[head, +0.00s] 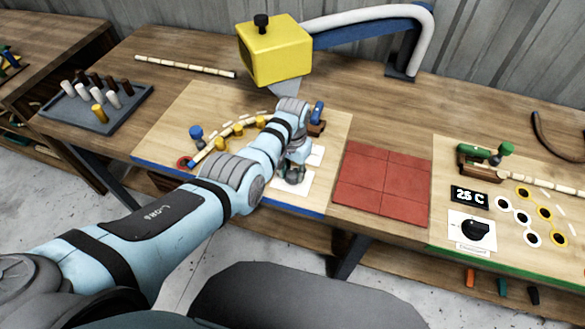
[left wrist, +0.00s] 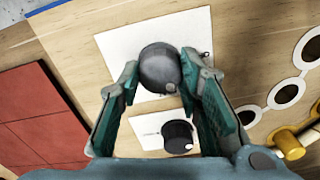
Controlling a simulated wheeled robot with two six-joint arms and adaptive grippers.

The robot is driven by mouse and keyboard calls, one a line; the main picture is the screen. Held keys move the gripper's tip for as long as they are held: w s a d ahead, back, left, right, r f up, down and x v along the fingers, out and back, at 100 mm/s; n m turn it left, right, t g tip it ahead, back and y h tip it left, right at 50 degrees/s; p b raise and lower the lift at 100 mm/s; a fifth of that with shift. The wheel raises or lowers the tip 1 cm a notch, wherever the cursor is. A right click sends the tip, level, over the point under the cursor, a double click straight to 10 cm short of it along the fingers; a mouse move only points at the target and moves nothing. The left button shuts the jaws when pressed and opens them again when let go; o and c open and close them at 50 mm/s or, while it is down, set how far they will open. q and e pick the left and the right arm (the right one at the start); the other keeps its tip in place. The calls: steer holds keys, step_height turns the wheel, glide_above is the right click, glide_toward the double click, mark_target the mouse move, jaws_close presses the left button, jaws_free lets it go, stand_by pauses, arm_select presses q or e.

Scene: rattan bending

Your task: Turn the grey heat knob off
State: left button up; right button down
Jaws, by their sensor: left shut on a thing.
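The grey heat knob (left wrist: 158,66) is a round dark-grey dial on a white card (left wrist: 117,45) in the left wrist view. A small light dot sits at its lower right edge, and a small mark shows on the card to its right. My left gripper (left wrist: 160,72) has one finger on each side of the knob and is shut on it. In the head view my left gripper (head: 292,173) is low over the middle board, and it mostly hides the knob. My right gripper is not in view.
A black knob (left wrist: 177,133) stands on a second card close by. A yellow heater box (head: 275,50) hangs above the board. Red tiles (head: 382,180) lie to the right. Further right are another black knob (head: 475,230) and a display (head: 469,196) reading 25 C.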

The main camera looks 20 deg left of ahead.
mark_target(292, 173)
arm_select(q)
steer(key=n, duration=0.5)
steer(key=shift+n+p, duration=0.3)
steer(key=n, duration=0.5)
steer(key=shift+w+a+n, duration=0.1)
steer(key=shift+n, duration=0.3)
steer(key=o, duration=1.1)
steer(key=shift+o, duration=0.2)
step_height(292, 173, up, 12)
